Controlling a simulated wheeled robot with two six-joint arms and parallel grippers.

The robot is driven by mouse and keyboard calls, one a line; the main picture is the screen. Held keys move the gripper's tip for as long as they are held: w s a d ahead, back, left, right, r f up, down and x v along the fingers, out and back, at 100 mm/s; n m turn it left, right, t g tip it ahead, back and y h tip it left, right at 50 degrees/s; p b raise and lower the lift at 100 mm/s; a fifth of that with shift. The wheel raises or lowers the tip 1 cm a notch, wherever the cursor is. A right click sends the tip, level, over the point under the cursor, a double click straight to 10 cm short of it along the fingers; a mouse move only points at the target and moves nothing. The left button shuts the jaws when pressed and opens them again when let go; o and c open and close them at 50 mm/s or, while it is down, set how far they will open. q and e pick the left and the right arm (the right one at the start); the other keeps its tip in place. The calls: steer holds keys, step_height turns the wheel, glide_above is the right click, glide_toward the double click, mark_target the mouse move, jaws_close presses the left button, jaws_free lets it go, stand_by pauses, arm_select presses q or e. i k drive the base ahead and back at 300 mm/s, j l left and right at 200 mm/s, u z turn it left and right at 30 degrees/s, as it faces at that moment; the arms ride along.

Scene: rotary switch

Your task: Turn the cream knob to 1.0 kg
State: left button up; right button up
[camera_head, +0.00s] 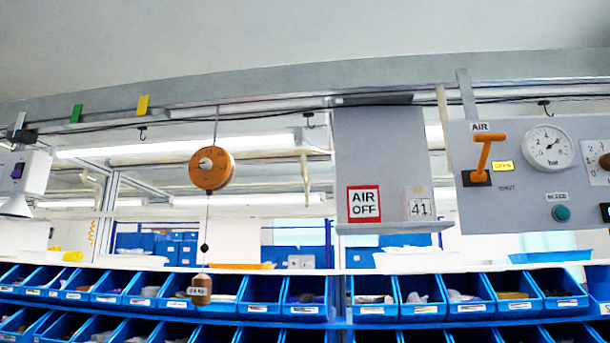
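An orange round balancer (222,175) hangs from the overhead rail on a grey rod, left of the middle. A small cream knob (206,163) sits on its face. Dark marks around the knob are too small to read, so I cannot tell its setting. A thin cord runs down from the balancer past a small black ball (204,248) to a brown weight (201,290) with a pale label. Neither of my grippers is in view.
A grey panel at right carries an orange lever (485,155), a gauge (549,148) and a green button (561,213). A grey box (378,150) has an "AIR OFF" sign (364,204). Blue bins (262,308) line the lower edge. Space around the balancer looks clear.

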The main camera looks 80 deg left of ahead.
mark_target(205, 163)
steer(key=u, duration=3.3)
